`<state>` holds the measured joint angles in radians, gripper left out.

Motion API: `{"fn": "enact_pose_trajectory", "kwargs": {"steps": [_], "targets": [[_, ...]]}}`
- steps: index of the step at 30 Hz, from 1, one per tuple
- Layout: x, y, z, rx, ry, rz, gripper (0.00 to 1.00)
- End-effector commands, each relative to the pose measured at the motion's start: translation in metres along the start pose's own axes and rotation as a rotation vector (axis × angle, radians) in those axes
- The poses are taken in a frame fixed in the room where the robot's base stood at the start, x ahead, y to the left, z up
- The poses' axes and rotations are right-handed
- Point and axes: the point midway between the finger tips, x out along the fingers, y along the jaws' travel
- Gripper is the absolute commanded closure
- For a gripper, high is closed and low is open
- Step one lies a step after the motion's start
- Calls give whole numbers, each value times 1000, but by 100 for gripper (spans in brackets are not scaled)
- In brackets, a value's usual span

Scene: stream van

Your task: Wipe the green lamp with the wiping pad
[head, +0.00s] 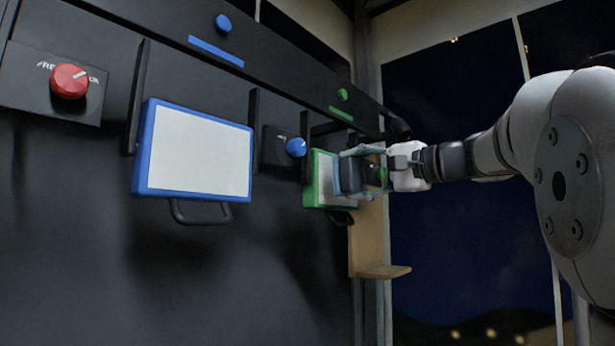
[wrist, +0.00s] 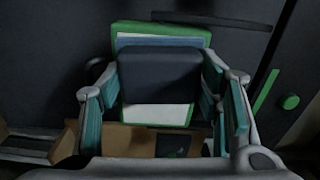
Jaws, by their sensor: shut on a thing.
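The green lamp (head: 319,186) is a white panel in a green frame on the dark wall, right of centre in the head view. In the wrist view the green lamp (wrist: 160,28) lies straight ahead, its middle covered. My gripper (head: 352,173) is in front of its right part. In the wrist view my gripper (wrist: 160,84) is shut on the wiping pad (wrist: 160,72), a dark block with a blue-grey layer towards the lamp. The pad (head: 349,176) is at or very close to the lamp's face; I cannot tell whether it touches.
A larger blue-framed lamp (head: 195,150) hangs to the left. A red knob (head: 69,81) and a blue knob (head: 296,147) stick out from the wall. A wooden bracket with a small ledge (head: 383,271) is below right of the green lamp. A dark rail runs above.

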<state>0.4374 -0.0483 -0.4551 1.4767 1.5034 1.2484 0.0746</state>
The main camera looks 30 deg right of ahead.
Motion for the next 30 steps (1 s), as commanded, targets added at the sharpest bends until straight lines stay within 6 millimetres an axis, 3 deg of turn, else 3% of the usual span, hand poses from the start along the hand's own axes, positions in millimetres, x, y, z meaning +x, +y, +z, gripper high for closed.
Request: {"fn": "enact_pose_trajectory", "kwargs": {"steps": [6,18,30], "targets": [[-14,0,0,0,1,0,64],[-17,0,-1,0,3,0,64],[-44,-1,0,-1,2,-1,64]]}}
